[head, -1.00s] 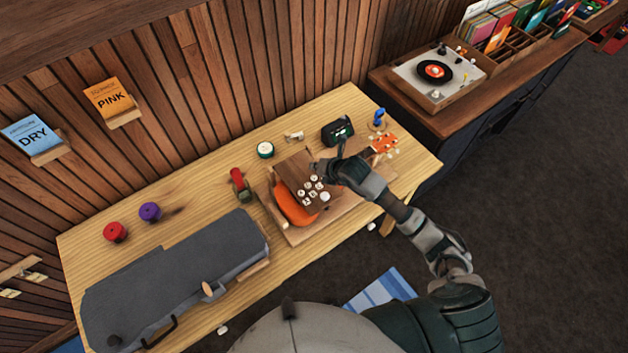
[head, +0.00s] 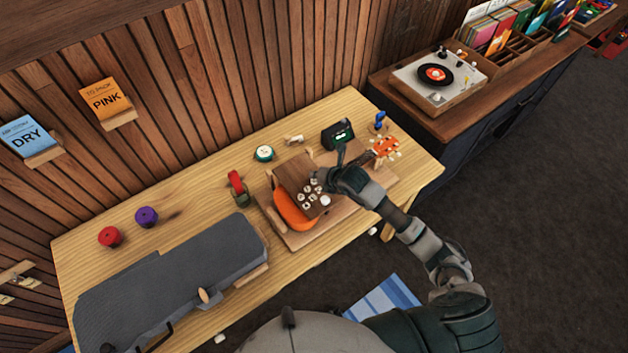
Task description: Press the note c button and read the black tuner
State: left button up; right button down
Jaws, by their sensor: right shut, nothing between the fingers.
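The black tuner (head: 337,135) stands at the back right of the wooden table, its small screen lit green; the reading is too small to make out. A brown wooden board (head: 296,172) carries several white buttons (head: 309,194); their letters are too small to tell which is note c. An orange ukulele body (head: 291,211) shows under the board, and its orange headstock (head: 384,147) lies to the right. My right gripper (head: 319,180) is shut and empty at the right edge of the buttons; whether it touches one I cannot tell. My left gripper is not in view.
A grey case (head: 175,275) fills the table's front left. Red (head: 109,237) and purple (head: 147,217) round items, a red-topped item (head: 236,182) and a round green-and-white item (head: 264,153) stand behind. A record player (head: 437,76) sits on the right cabinet.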

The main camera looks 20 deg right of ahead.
jog(key=shift+f, duration=0.15)
dwell(0.6)
jog(key=shift+f+b, duration=0.25)
jog(key=shift+b, duration=0.05)
jog(key=shift+f+b, duration=0.4)
jog(key=shift+f, duration=0.15)
dwell(0.6)
jog(key=shift+r, duration=0.15)
jog(key=shift+r+p, duration=0.65)
jog(key=shift+r, duration=0.2)
jog(key=shift+r+p, duration=1.85)
jog(key=shift+r, duration=0.7)
